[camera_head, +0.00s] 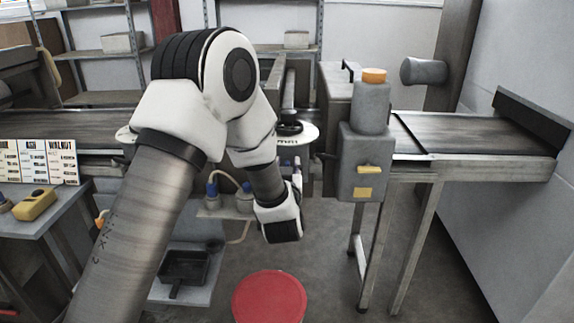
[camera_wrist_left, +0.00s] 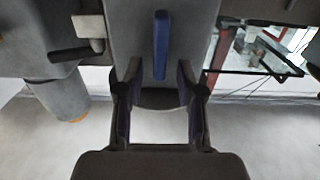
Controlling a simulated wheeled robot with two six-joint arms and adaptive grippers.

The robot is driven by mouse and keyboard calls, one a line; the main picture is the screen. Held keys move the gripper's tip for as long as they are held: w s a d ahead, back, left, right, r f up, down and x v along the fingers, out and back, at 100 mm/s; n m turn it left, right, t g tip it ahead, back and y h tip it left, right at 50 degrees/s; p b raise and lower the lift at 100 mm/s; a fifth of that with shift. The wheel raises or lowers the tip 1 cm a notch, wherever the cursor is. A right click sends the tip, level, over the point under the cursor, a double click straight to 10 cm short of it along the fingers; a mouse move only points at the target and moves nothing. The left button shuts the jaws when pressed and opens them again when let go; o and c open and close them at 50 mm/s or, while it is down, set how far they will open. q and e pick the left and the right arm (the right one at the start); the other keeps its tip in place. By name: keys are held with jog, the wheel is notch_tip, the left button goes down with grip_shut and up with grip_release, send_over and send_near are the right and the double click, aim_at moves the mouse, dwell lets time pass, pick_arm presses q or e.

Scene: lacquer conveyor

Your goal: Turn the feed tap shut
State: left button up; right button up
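A blue lever (camera_wrist_left: 161,45) on a grey housing (camera_wrist_left: 195,25) shows in the left wrist view and looks like the feed tap's handle. It stands upright in that picture. My left gripper (camera_wrist_left: 160,78) is open, with one finger on each side of the lever's lower end. I see no contact, and the depth between them is unclear. In the head view my left arm hides the tap and most of the gripper. My right gripper is in neither view.
A conveyor (camera_head: 455,135) runs right. A red round top (camera_head: 269,297) stands in front. Blue-capped bottles (camera_head: 212,186) sit beside my arm.

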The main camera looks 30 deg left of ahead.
pick_arm(q)
grip_shut()
jog(key=shift+w+d+m, duration=0.1)
jog(key=shift+m, duration=0.3)
jog(key=m+p, duration=0.2)
jog(key=shift+w+d+m, duration=0.15)
jog(key=shift+d+m, duration=0.1)
jog(key=shift+m, duration=0.05)
jog(key=f+m+p, duration=0.1)
jog(key=m+p, duration=0.1)
jog(key=m, duration=0.3)
jog(key=d+m+p, duration=0.1)
jog(key=m+p, duration=0.1)
jog(key=m, duration=0.2)
jog(key=w+f+m+p, duration=0.1)
jog(key=m+p, duration=0.1)
jog(key=m, duration=0.3)
jog(key=shift+d+f+m, duration=0.3)
jog(key=shift+f, duration=0.05)
